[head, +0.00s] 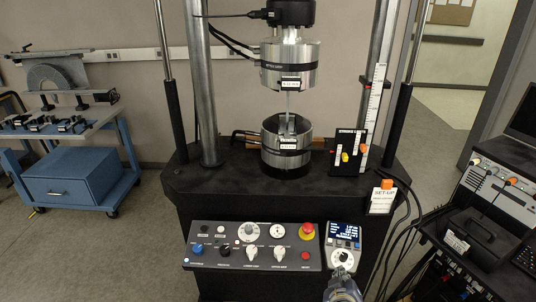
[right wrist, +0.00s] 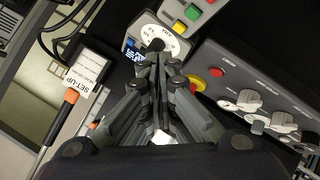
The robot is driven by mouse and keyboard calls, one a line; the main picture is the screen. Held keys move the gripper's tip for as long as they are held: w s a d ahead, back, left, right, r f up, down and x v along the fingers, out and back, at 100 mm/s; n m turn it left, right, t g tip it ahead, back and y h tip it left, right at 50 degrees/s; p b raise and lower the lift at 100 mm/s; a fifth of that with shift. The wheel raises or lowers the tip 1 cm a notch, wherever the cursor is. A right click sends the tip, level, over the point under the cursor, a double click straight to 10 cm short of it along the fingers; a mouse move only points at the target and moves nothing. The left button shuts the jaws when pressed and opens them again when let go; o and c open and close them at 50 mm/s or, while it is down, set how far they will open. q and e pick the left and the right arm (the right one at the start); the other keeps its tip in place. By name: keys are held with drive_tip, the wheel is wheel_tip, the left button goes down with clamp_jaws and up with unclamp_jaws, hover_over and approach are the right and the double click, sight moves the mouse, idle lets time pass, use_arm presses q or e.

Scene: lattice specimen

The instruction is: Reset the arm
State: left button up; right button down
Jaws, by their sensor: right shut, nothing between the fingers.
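My right gripper (head: 341,272) is at the bottom of the head view, just below the dial end of a grey handset (head: 343,240) with a blue screen. In the right wrist view the fingers (right wrist: 158,55) are closed together with nothing between them. Their tips overlap the handset's round white dial (right wrist: 158,38); I cannot tell whether they touch it. The testing machine's upper grip (head: 289,65) and lower grip (head: 286,142) stand above, with a thin pale piece (head: 289,103) between them. My left gripper is not in view.
The control panel (head: 210,262) has knobs and a red emergency stop (head: 307,231). A SET-UP tag (head: 382,199) hangs from the table edge, near cables. A blue cart (head: 75,185) stands left and an instrument cart (head: 485,215) right. Floor is clear between the blue cart and machine.

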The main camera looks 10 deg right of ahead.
drive_tip(key=s+a+r+g+y, duration=0.1)
drive_tip(key=s+a+g+y, duration=0.4)
drive_tip(key=s, duration=0.8)
drive_tip(key=s+a+r+g+y, duration=0.15)
drive_tip(key=s+a, duration=0.45)
drive_tip(key=s, duration=0.7)
wheel_tip(320, 180, down, 30)
drive_tip(key=s+g+b, duration=0.1)
drive_tip(key=g+b, duration=0.1)
drive_tip(key=s+d+f, duration=0.3)
drive_tip(key=s+f, duration=1.3)
drive_tip(key=shift+s+g+h+b, duration=0.35)
drive_tip(key=shift+g+b, duration=0.1)
